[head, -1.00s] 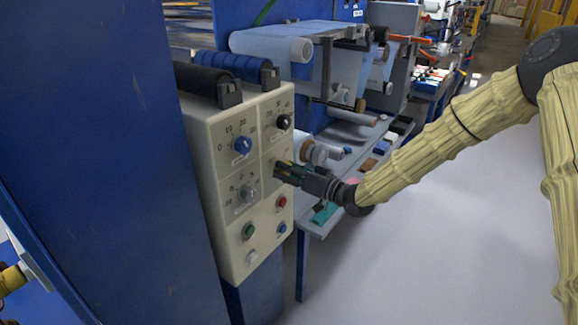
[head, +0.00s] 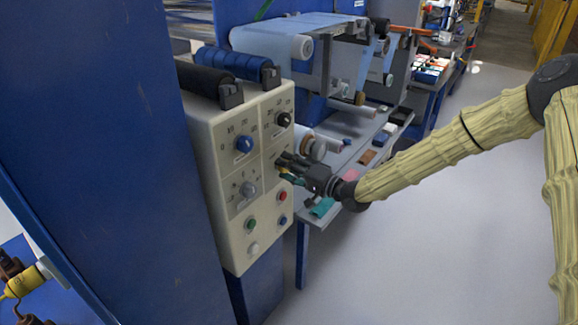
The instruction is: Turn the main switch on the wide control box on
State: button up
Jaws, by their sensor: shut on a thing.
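The wide control box (head: 226,205) is a cream panel on the left, with dials and buttons on its face. My gripper (head: 284,168) is at the right half of this face, below the black knob. Its dark fingers are shut on the main switch, which they hide almost wholly. I cannot read the switch's position. My arm in its tan cover reaches in from the right.
On the panel are a blue knob (head: 243,144), a black knob (head: 283,119), a grey knob (head: 247,189), a green button (head: 251,223) and a red button (head: 282,196). A grey table (head: 338,170) with small items stands behind my gripper. The floor at right is clear.

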jog(key=shift+m, duration=0.3)
jog(key=o, duration=1)
jog(key=v, duration=1.2)
